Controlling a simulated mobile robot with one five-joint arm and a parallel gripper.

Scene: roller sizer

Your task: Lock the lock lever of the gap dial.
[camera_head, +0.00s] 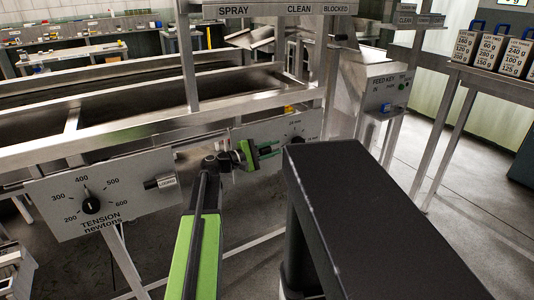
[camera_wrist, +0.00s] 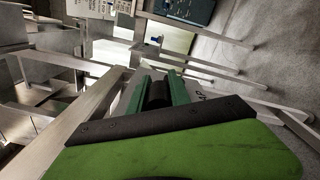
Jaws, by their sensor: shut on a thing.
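The gap dial's plate (camera_head: 240,131) is on the right part of the machine's front rail in the head view. A small dark dial knob (camera_head: 297,140) shows near its right end, with scale marks too small to read. My gripper (camera_head: 276,148) is in front of this plate. In the wrist view, my gripper's green fingers (camera_wrist: 160,88) are shut on a dark, rounded part (camera_wrist: 159,94). I cannot tell for sure whether this part is the lock lever. The lever is not clearly visible in the head view, where my gripper and arm cover part of the plate.
A tension dial (camera_head: 91,206) is on the left plate, beside a metal piece (camera_head: 160,182) marked locked. A feed key box (camera_head: 388,88) stands to the right. The frame's metal rails run close to my gripper. Open floor (camera_head: 455,205) lies at the right.

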